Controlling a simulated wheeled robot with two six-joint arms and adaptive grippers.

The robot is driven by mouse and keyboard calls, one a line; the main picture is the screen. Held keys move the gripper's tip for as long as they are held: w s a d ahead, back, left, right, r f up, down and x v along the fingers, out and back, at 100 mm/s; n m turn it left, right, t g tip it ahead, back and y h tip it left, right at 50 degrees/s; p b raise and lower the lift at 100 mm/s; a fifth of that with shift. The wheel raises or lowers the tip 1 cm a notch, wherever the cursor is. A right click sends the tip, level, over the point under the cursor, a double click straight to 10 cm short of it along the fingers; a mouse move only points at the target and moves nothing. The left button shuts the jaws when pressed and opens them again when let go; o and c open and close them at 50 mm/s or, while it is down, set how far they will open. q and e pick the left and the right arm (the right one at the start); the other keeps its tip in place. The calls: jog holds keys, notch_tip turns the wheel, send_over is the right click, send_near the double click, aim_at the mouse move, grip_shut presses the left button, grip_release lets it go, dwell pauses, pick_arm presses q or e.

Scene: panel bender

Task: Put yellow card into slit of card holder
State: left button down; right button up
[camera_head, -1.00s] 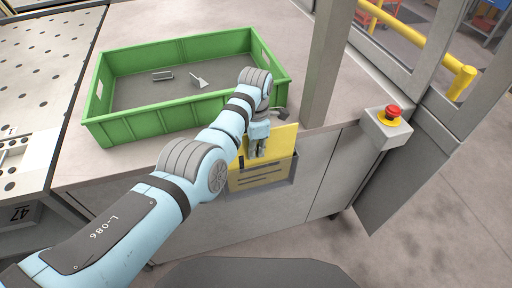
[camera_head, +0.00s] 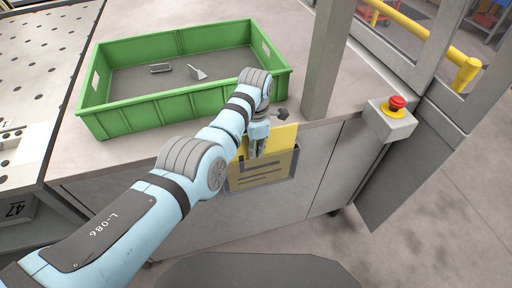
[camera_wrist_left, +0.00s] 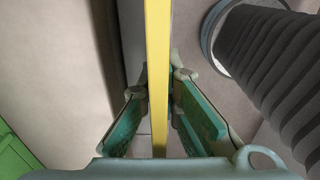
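The yellow card (camera_head: 284,137) is upright at the front of the bench, its upper part sticking out above the card holder (camera_head: 291,168). The holder is a dark, flat pocket on the grey cabinet front. Yellow with dark bars shows across the holder's face, so the card's lower part appears to be behind it. My left gripper (camera_head: 257,152) points down at the card's upper left part. In the left wrist view the card (camera_wrist_left: 158,60) is an edge-on yellow strip between my left gripper's fingertips (camera_wrist_left: 159,88), which appear to touch both sides. My right gripper is out of view.
A green crate (camera_head: 150,118) with small metal parts stands on the bench behind my arm. A grey post (camera_head: 327,60) rises right of the card. A red emergency button (camera_head: 397,102) sits on a box farther right. The floor at right is clear.

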pick_arm(q)
jog(key=c, duration=1.7)
grip_release()
notch_tip(320, 180, up, 12)
